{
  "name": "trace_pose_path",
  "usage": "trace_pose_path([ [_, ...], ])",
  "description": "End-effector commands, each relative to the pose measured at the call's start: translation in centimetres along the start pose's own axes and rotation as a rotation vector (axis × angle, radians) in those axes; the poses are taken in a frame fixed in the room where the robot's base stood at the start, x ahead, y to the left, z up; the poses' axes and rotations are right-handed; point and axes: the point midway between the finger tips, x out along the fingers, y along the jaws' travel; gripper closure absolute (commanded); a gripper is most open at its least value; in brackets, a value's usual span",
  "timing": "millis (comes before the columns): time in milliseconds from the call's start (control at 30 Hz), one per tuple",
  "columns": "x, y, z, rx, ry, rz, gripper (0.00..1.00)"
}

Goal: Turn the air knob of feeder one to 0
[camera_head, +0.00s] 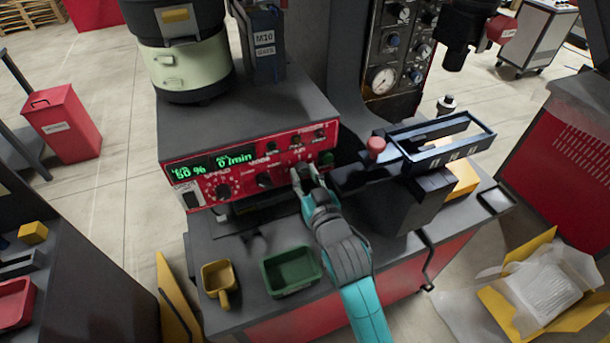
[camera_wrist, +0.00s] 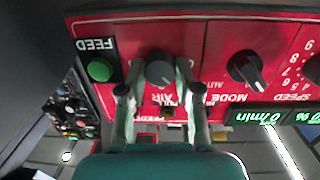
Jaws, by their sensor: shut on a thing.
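The red control panel (camera_head: 235,166) of the feeder faces me, with a green display (camera_head: 217,165) reading 50 % and 0/min. The wrist view shows the panel upside down. In the head view my gripper (camera_head: 306,176) reaches the panel's right part and hides the air knob. The scale around the knob is largely covered by the fingers, and I cannot read its setting.
Beside the air knob are the black mode knob (camera_wrist: 245,69) and the green feed button (camera_wrist: 100,69).

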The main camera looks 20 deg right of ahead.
Motion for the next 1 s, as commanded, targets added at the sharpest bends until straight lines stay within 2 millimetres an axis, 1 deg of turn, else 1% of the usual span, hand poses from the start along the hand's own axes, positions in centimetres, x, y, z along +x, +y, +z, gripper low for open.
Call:
trace_pose_path([
  [300,0.00,-0.02,0.23,-0.298,0.010,0.013,1.00],
  [600,0.00,-0.01,0.26,-0.556,0.022,0.025,1.00],
  [800,0.00,-0.01,0.25,-0.682,0.029,0.030,1.00],
  [1000,0.01,0.00,0.26,-0.759,0.032,0.034,1.00],
])
